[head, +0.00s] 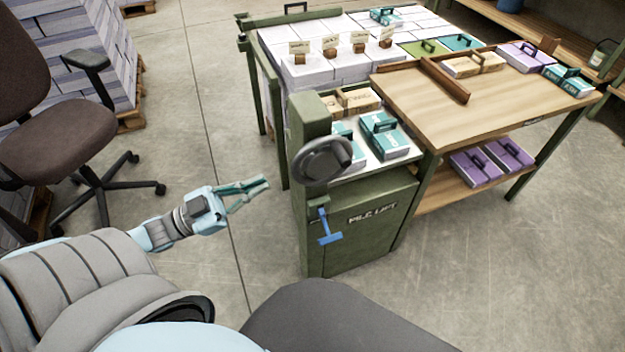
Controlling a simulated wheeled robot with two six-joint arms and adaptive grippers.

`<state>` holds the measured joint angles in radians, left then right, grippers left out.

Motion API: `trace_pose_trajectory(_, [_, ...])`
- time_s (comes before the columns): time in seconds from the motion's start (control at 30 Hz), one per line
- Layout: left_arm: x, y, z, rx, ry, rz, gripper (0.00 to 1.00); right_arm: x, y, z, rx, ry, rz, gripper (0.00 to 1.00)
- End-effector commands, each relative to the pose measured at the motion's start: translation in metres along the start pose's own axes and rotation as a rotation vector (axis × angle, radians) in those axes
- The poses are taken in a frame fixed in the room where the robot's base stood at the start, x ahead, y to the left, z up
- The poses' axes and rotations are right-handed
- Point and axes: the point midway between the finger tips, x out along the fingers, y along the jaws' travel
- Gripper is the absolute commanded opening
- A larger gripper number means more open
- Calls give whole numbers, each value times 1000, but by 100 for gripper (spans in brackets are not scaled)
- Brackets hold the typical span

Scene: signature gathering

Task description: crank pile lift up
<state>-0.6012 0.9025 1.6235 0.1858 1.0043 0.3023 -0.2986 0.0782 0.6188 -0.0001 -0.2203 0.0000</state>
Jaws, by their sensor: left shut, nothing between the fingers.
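The green pile lift (362,232) stands in the middle with its name on the front panel. A dark round handwheel (322,160) sits on its post. A blue T-shaped handle (328,228) is on the front below the wheel. Teal boxes (385,137) and tan packs (352,101) lie on the lift's top. My left gripper (262,186) is shut and empty, to the left of the lift post and apart from the wheel and the blue handle. My right gripper is out of view.
A wooden table (480,115) adjoins the lift on the right, with purple boxes (478,168) on its lower shelf. A table of white stacks (310,70) stands behind. An office chair (60,100) is at left. The floor (205,110) between chair and lift is clear.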

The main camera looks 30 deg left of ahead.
Motion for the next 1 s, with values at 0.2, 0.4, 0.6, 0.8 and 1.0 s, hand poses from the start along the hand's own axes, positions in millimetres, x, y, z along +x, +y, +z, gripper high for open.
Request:
trace_pose_trajectory(0.2, [9,-12,-31,-286,90,-25,0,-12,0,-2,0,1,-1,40])
trace_pose_trajectory(0.4, [40,-13,-32,-283,90,-24,0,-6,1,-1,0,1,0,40])
trace_pose_trajectory(0.6, [84,-14,-34,-280,90,-25,0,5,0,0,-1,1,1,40])
trace_pose_trajectory(0.8, [117,-11,-21,-280,89,-28,0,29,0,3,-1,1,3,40])
trace_pose_trajectory(1.0, [133,-8,-12,-281,86,-26,0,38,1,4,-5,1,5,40])
